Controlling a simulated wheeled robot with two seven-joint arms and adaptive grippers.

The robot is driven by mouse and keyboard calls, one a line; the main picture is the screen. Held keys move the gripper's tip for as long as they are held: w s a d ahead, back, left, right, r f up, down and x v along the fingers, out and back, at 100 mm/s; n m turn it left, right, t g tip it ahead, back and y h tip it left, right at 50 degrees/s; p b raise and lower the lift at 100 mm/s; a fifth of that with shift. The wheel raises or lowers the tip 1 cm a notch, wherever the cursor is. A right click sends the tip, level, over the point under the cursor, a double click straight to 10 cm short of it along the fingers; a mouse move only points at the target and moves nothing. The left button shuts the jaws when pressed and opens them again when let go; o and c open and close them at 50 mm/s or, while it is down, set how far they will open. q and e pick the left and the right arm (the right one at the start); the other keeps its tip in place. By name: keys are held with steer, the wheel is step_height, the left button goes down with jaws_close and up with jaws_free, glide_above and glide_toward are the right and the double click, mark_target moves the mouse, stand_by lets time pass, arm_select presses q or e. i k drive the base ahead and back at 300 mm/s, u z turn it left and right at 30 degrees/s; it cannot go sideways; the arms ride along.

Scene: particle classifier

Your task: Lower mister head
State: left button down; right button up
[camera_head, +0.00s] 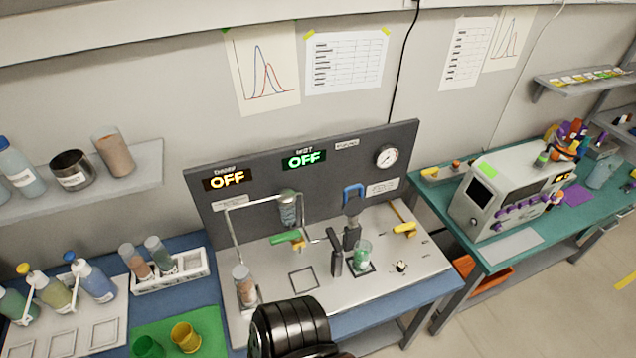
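The likely mister head is a dark fixture (352,232) with a blue loop handle (353,192), standing at the right part of the bench station. A glass beaker with green contents (363,254) stands just below and right of it, inside a marked square. A dark upright post (336,256) with a thin bent top stands beside it on the left. A black ribbed part of my arm rises from the bottom edge, in front of the station's front edge. No gripper fingers show, and I see nothing touching the blue handle.
The panel (300,170) reads OFF twice and carries a gauge (387,156). A hopper (288,208) with a green lever (285,238) hangs left of the fixture. A jar (243,284) stands left. An empty marked square (302,279) lies mid-station. A yellow valve (405,229) is right.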

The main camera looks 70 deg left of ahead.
mark_target(352, 205)
steer(key=k, duration=0.4)
steer(key=u, duration=0.7)
